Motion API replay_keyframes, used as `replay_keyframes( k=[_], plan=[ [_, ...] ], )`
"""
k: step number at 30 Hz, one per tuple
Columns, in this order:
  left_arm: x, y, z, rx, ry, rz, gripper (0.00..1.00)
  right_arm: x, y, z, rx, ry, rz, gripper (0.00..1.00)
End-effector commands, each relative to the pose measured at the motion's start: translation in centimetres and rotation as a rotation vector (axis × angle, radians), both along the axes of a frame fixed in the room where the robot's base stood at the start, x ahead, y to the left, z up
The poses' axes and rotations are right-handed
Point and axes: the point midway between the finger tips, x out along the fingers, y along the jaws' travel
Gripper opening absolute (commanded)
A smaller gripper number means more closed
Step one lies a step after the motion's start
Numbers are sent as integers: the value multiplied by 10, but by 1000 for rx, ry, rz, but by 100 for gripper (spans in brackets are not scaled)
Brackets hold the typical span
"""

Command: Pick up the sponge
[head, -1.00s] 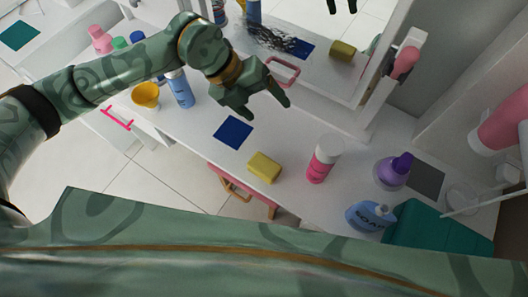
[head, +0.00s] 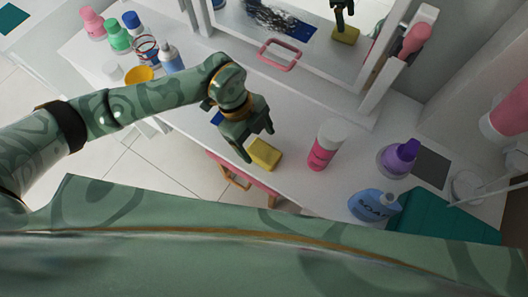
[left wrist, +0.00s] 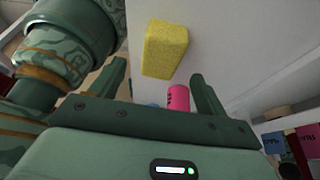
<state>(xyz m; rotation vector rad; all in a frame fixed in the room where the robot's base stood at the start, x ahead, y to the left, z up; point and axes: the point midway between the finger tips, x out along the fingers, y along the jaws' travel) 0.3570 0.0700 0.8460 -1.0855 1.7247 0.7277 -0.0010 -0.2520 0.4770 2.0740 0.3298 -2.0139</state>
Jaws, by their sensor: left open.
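The yellow sponge (head: 265,153) lies on the white tabletop, near its front edge. It also shows in the left wrist view (left wrist: 165,49), ahead of the fingers and roughly between their lines. My left gripper (head: 258,146) is open and empty, its two fingers spread right behind and beside the sponge in the head view. In the left wrist view the left gripper (left wrist: 158,88) shows both fingers apart with nothing between them. I cannot tell whether a finger touches the sponge. My right gripper is not in view.
A pink and white bottle (head: 325,145) stands just right of the sponge. A blue square (head: 216,118) is mostly hidden by my left arm.

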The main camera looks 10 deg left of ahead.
Motion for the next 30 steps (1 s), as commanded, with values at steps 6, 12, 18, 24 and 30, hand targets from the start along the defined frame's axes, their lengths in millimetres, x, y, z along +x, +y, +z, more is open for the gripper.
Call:
replay_keyframes(
  k=[6, 12, 18, 24, 30],
  plan=[
    [-3, -7, -20, -1, 3, -1, 75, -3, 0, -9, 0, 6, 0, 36],
    [-7, -18, -49, -2, 1, -1, 75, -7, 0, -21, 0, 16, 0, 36],
    [-7, -19, -49, -1, -2, 0, 75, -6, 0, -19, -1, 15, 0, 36],
    [-7, -19, -49, -1, -1, -1, 28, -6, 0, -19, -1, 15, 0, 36],
    [-7, -19, -49, -1, -1, -1, 28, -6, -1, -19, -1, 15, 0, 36]
  ],
)
